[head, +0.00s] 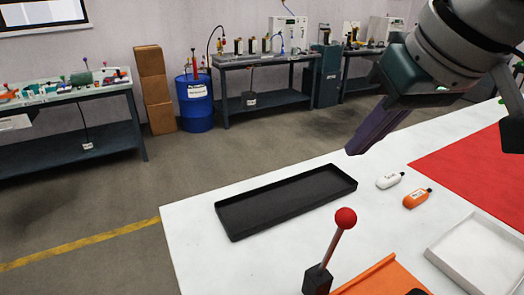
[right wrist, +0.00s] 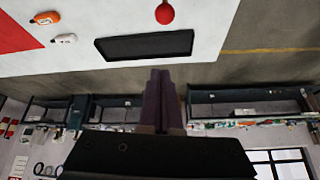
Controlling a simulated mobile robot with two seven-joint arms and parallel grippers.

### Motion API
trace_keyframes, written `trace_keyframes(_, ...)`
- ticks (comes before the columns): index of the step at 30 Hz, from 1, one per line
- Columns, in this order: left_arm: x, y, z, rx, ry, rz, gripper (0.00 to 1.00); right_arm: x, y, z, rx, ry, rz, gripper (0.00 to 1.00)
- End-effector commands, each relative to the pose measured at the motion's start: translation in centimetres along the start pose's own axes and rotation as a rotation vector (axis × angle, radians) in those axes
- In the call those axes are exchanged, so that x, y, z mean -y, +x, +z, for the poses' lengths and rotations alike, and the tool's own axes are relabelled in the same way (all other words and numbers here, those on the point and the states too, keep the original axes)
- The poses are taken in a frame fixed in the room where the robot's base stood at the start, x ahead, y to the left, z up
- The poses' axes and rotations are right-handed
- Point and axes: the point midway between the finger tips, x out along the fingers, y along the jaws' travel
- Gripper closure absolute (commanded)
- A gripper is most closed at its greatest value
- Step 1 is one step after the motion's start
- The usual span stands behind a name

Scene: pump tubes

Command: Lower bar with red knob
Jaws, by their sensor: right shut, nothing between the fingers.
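The bar with the red knob (head: 345,218) stands up from a dark base (head: 317,281) at the front of the white table, leaning slightly right. The red knob also shows at the top of the right wrist view (right wrist: 165,14), with its bar hidden. My right gripper (head: 356,148) is in the air above the far part of the table, above and beyond the knob and apart from it. Its purple fingers are together and empty, also in the right wrist view (right wrist: 160,76). My left gripper is not in view.
A black tray (head: 226,222) lies on the white table (head: 190,240). A white bottle (head: 389,181) and an orange bottle (head: 417,198) lie right of it. A white tray (head: 436,258), a red mat (head: 480,160) and an orange piece (head: 378,278) are nearby.

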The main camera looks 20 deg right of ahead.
Motion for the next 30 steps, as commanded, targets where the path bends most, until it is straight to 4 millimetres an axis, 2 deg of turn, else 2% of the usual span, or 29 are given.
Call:
trace_keyframes(5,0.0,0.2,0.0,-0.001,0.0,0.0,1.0,0.0,1.7,0.1,0.004,0.003,-0.001,1.0)
trace_keyframes(18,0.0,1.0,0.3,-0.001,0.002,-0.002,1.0,0.1,10.1,0.1,0.003,0.0,0.0,1.0)
trace_keyframes(25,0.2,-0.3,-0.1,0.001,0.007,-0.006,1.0,0.0,8.8,2.8,0.003,-0.006,0.001,1.0)
trace_keyframes(30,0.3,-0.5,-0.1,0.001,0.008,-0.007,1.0,0.0,8.6,3.8,0.001,-0.004,0.001,1.0)
